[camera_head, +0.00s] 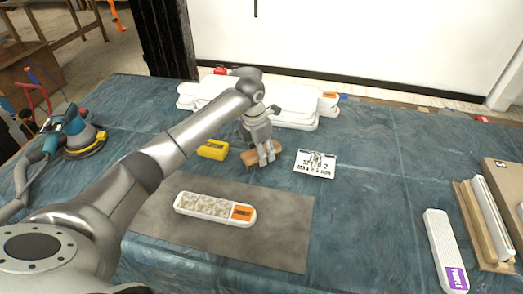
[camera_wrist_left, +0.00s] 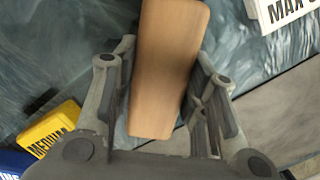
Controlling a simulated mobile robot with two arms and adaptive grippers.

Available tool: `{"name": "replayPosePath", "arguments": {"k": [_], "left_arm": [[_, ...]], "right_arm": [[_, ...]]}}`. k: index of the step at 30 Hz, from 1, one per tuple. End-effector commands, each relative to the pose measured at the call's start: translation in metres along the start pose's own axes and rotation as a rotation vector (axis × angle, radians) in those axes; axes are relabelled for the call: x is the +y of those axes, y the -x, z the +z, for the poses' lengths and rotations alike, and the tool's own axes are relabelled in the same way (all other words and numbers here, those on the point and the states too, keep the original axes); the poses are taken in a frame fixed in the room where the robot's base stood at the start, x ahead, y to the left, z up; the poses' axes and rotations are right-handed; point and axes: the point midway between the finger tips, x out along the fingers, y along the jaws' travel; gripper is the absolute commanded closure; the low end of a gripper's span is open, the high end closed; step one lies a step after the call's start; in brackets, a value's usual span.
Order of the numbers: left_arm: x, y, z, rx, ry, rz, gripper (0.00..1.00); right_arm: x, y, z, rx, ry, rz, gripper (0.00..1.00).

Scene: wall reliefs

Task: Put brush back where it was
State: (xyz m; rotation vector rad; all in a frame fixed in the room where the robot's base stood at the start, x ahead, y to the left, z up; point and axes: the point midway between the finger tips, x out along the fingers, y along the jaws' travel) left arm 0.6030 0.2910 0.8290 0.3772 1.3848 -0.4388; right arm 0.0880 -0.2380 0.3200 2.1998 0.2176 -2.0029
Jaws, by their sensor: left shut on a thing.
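The brush, with a light wooden back, (camera_head: 249,157) is at the far side of the table's middle, just beyond the grey mat. My left gripper (camera_head: 265,154) points down and is shut on the brush. In the left wrist view the wooden back (camera_wrist_left: 168,50) lies between the two fingers. Its bristles are hidden, and I cannot tell whether it touches the table. My right gripper is not in view.
A yellow block (camera_head: 213,149) sits left of the brush, and a white stencil plate (camera_head: 315,163) right of it. A white relief sample (camera_head: 205,207) lies on the grey mat (camera_head: 280,235). White panels (camera_head: 298,118) are stacked behind. A sander (camera_head: 75,138) stands at left.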

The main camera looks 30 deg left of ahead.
Motion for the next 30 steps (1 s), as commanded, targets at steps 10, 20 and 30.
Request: {"name": "replayPosePath", "arguments": {"k": [10, 20, 30], "left_arm": [[0.0, -0.003, -0.001, 0.001, 0.0, 0.0, 0.38], [0.0, 0.003, 0.001, -0.001, 0.0, 0.0, 0.38], [0.001, 0.067, 0.0, -0.003, -0.001, 0.004, 0.38]], "right_arm": [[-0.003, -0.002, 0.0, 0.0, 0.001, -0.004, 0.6], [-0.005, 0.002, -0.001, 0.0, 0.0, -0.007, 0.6], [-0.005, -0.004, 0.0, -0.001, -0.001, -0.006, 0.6]]}}
